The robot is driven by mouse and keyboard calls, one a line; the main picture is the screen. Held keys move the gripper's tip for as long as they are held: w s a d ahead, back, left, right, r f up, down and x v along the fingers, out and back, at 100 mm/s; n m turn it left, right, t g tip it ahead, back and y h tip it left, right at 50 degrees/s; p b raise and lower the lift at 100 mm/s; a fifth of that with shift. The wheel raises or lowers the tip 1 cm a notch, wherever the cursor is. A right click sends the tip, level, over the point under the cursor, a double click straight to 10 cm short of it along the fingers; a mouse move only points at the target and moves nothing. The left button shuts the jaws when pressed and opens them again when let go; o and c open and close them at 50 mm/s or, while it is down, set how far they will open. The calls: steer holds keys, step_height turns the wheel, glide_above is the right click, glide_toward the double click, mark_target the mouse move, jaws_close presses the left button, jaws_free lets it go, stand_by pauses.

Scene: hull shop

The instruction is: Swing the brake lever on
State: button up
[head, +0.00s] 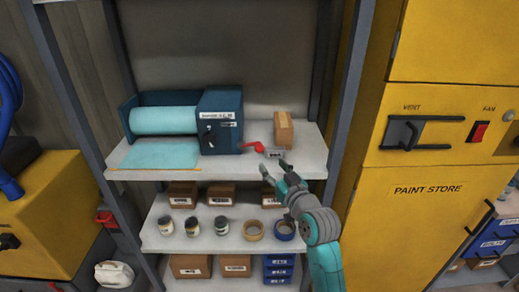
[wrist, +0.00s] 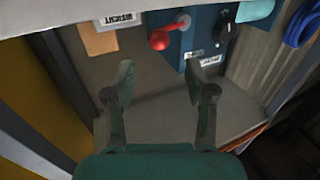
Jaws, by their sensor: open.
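A red lever (head: 259,147) sticks out from the right side of the blue dispenser (head: 221,122) on the upper shelf. In the wrist view the red lever (wrist: 160,40), with a rounded end, shows above and between my fingertips. My gripper (head: 274,164) is in front of the shelf edge, just below and right of the lever. Its two fingers (wrist: 157,76) are spread, with nothing between them. The gripper looks apart from the lever.
A cardboard box (head: 284,130) stands right of the lever on the white upper shelf (head: 306,150). A light blue roll (head: 164,121) sits left in the dispenser. Jars, tape rolls and boxes fill the lower shelf. A yellow paint store cabinet (head: 427,215) and a grey post stand to the right.

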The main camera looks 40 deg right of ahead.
mark_target(261, 151)
steer(key=x, duration=1.1)
steer(key=shift+r, duration=0.15)
jaws_close()
